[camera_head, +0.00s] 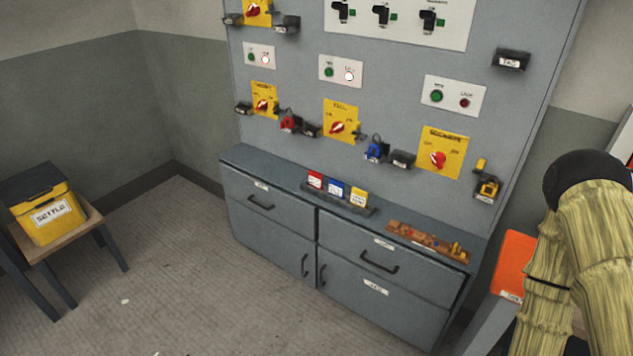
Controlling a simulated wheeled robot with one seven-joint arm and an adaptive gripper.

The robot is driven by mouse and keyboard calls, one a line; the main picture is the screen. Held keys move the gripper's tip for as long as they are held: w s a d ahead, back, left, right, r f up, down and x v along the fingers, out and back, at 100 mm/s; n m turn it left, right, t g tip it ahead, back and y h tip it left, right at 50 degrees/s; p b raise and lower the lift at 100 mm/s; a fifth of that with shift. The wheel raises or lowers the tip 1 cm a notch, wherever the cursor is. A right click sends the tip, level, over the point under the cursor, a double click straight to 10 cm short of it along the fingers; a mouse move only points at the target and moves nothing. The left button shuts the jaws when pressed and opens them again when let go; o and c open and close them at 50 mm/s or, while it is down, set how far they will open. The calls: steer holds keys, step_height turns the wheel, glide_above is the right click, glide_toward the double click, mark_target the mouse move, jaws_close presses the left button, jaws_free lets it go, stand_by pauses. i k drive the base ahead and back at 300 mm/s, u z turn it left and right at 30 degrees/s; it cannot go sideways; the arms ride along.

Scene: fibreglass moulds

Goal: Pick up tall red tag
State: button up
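A red tag (315,180) with a white label stands upright at the left end of a dark holder (364,210) on the cabinet's counter. A blue tag (335,188) and a yellow tag (359,197) stand to its right in the same holder. The red tag looks about as tall as its neighbours. My arm shows at the right edge, well apart from the tags. My gripper is not in view.
A grey panel (300,80) with yellow switches and padlocks rises behind the counter (260,163). A wooden strip (405,232) with small items lies right of the holder. A yellow "SETTLE" box (45,213) stands on a side table at left. Floor (170,270) before the cabinet is mostly clear.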

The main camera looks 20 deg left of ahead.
mark_target(315, 179)
steer(key=z, duration=0.3)
steer(key=k, duration=0.3)
steer(key=u, duration=1.6)
steer(key=i, duration=1.85)
steer(key=z, duration=0.2)
